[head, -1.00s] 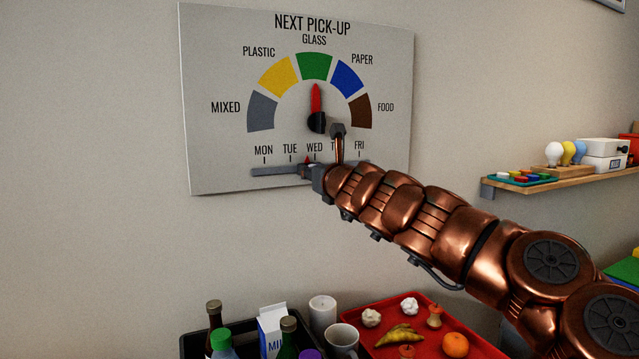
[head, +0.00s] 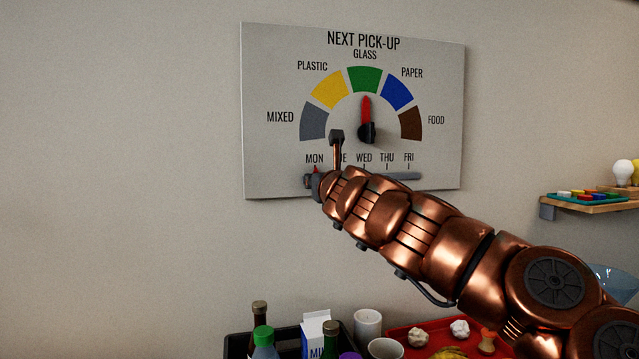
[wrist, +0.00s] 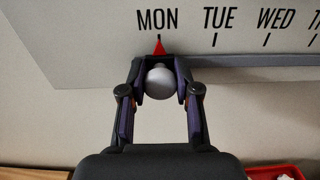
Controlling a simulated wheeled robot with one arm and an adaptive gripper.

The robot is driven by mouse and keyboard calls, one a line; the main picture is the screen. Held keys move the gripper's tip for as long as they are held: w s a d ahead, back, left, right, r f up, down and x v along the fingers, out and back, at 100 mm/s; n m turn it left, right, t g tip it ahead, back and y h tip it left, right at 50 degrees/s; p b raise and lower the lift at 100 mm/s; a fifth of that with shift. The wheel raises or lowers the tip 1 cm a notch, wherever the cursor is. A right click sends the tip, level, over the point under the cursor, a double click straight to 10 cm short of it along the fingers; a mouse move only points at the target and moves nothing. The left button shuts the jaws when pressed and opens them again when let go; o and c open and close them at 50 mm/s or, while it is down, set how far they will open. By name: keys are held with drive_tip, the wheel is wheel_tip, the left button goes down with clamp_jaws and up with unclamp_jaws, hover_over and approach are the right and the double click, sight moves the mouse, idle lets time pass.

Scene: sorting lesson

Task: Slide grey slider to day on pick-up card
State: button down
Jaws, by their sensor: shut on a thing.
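The pick-up card (head: 275,70) hangs on the wall, with a dial of coloured sectors above a row of days. Its red dial pointer (head: 366,108) points up at GLASS. The grey slider (wrist: 160,82) shows as a round knob in the wrist view, with a red marker (wrist: 159,47) right below MON. My gripper (wrist: 160,88) is shut on the knob, one finger on each side. In the head view my gripper (head: 313,183) is at the left end of the slider track (head: 400,176). My gripper and arm partly hide the knob and TUE there.
Below the card stand a dark crate (head: 236,345) with bottles and a milk carton (head: 315,332), and a red tray (head: 405,333) with crumpled paper. A wall shelf (head: 590,203) is at the right. The wall left of the card is clear.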

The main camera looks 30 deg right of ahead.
drive_tip(key=shift+a, duration=0.25)
drive_tip(key=c, duration=0.8)
unclamp_jaws()
drive_tip(key=shift+c, duration=0.2)
drive_tip(key=shift+s, duration=0.1)
drive_tip(key=v, duration=1.1)
drive_tip(key=shift+s, duration=0.4)
drive_tip(key=shift+r, duration=0.1)
